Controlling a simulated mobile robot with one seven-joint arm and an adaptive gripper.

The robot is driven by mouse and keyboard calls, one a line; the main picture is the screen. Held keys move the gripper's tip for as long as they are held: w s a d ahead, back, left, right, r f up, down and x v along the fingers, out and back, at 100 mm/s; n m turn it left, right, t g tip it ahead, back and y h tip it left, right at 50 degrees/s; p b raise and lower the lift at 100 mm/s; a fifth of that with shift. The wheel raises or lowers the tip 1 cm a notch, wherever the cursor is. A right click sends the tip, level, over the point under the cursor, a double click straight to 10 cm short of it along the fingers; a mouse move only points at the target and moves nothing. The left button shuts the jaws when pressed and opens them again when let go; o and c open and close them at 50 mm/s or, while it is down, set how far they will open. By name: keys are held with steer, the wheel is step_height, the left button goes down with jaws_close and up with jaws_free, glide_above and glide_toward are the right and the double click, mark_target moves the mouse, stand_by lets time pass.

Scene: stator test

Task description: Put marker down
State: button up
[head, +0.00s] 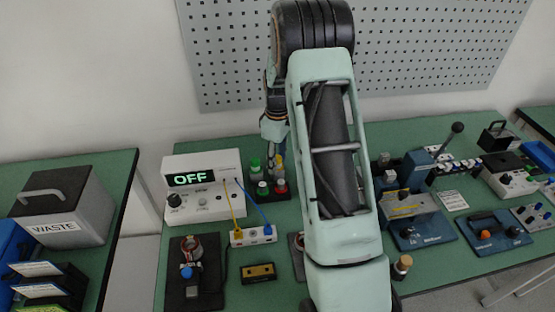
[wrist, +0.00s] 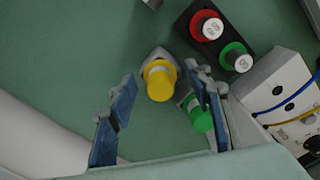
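A yellow-capped marker (wrist: 159,82) stands between the fingers of my gripper (wrist: 160,95) in the wrist view, with a gap on both sides. My gripper is open, its blue finger pads apart. A green-capped marker (wrist: 197,115) is just beside the right finger, which partly covers it. In the head view, my gripper (head: 275,130) is over the back of the bench, and the green-capped marker (head: 255,164) shows below it. The lower ends of both markers are hard to make out.
A black block (wrist: 222,38) with a red and a green round part stands close by. The power supply (head: 203,185), reading OFF, and a white terminal box (head: 253,236) with yellow and blue cables are nearby. A perforated panel (head: 400,50) rises behind. Open green surface (wrist: 70,60) lies left in the wrist view.

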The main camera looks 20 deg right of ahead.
steer(key=shift+r, duration=0.1)
step_height(320, 180, up, 13)
stand_by(0.6)
stand_by(0.4)
